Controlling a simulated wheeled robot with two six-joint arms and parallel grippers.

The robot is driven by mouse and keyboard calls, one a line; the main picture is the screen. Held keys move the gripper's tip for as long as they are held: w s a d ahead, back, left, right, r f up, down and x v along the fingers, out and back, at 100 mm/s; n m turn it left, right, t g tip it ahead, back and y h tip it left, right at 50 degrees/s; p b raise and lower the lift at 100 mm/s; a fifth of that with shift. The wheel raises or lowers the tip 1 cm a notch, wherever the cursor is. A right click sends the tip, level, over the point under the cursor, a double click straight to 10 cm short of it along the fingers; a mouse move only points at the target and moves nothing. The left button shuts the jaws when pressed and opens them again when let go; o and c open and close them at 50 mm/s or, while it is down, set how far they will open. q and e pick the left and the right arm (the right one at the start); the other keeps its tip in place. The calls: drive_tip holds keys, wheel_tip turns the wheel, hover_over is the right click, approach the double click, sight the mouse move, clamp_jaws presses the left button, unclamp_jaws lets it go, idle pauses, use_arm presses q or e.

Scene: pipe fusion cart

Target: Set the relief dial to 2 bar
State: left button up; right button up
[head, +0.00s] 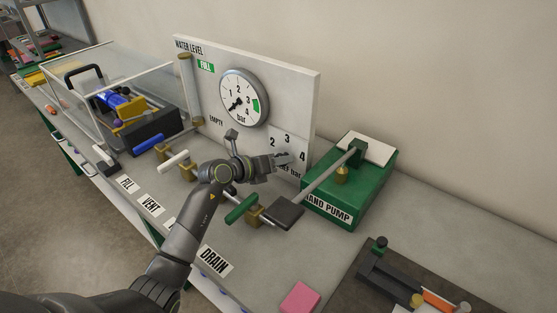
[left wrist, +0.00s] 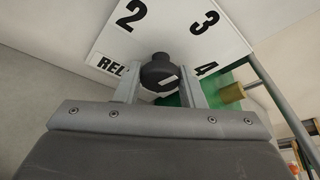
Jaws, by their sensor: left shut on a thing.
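The relief dial is a dark round knob (left wrist: 158,68) on a white panel marked 2, 3 and 4. A pale mark on its face slants toward the right, roughly the side of the 4; its exact setting is hard to read. My left gripper (left wrist: 160,88) has one finger on each side of the knob and is shut on it. In the head view my left gripper (head: 287,159) is at the panel's lower right and hides the knob and part of the "relief bar" label. The pressure gauge (head: 244,97) above has its needle toward the lower left. My right gripper is not in view.
The green hand pump (head: 345,185) stands just right of the panel, its lever slanting toward the front. Valve handles, including a green one (head: 241,209), lie beneath my arm. A clear-walled tank (head: 117,95) is at left. A pink block (head: 300,298) lies in front.

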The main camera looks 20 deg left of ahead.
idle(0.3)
use_arm(q)
drive_tip(key=o, duration=1)
drive_tip(key=shift+c, duration=0.2)
wheel_tip(320, 180, up, 10)
drive_tip(key=shift+b, duration=0.5)
